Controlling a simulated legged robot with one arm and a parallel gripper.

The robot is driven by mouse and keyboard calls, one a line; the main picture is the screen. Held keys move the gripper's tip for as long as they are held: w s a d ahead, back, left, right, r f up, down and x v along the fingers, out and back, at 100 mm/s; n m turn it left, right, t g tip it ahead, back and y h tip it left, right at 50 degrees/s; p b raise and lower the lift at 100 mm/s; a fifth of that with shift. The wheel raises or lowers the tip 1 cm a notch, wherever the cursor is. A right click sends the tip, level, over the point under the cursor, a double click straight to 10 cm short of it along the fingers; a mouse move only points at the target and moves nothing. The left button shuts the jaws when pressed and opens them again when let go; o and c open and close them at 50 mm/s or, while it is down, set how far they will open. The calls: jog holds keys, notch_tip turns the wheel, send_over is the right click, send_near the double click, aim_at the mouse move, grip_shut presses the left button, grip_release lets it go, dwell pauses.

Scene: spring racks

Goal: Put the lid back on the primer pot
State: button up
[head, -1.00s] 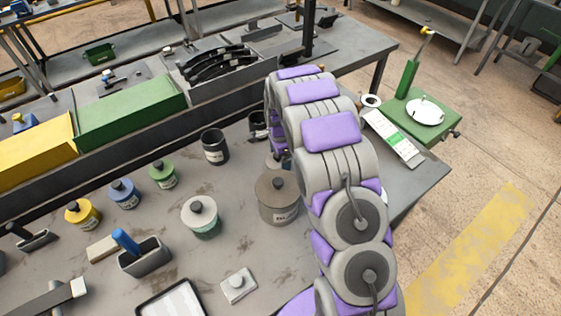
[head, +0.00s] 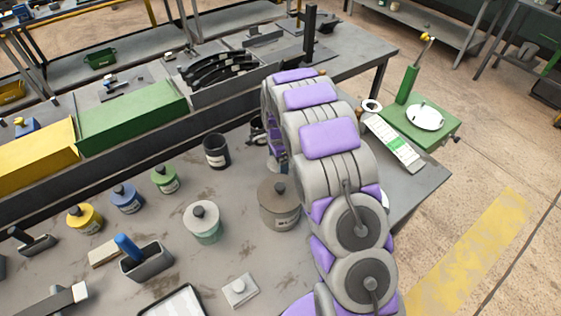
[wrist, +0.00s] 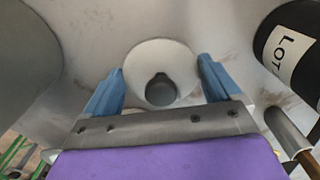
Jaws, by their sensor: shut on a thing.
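My gripper (wrist: 160,88) shows in the wrist view with its two blue fingers on either side of a pale round piece (wrist: 160,52) with a grey round middle. It looks like the lid, and the fingers are shut on it. In the head view my own arm hides the gripper and the piece. I cannot tell which pot is the primer pot. A large grey-brown pot (head: 283,215) with a dark knob on top stands just left of my arm; its label is too small to read.
A pale teal pot (head: 205,228) and yellow (head: 82,218), blue (head: 126,197) and green (head: 165,180) pots, all topped, stand on the bench. A dark labelled cup (head: 216,150) stands behind. A black LOT container (wrist: 292,48) is close right in the wrist view.

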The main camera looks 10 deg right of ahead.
jog(key=r, duration=0.3)
jog(key=r+p, duration=0.1)
jog(key=r, duration=0.2)
jog(key=r+p, duration=0.1)
jog(key=r, duration=0.2)
jog(key=shift+w+a, duration=0.15)
jog(key=shift+a, duration=0.1)
jog(key=w+a+r+n+p, duration=0.2)
jog(key=w+a+r, duration=0.15)
jog(key=a, duration=0.65)
jog(key=w+a+r+n+p, duration=0.3)
jog(key=a+r, duration=0.1)
jog(key=a, duration=0.7)
notch_tip(320, 180, down, 6)
jog(key=d+b, duration=0.1)
jog(key=b, duration=0.1)
jog(key=shift+s+f, duration=0.15)
jog(key=shift+f, duration=0.05)
jog(key=shift+r+p, duration=0.15)
jog(key=shift+p, duration=0.2)
jog(key=shift+f+p, duration=0.2)
jog(key=shift+p, duration=0.2)
dwell(1.6)
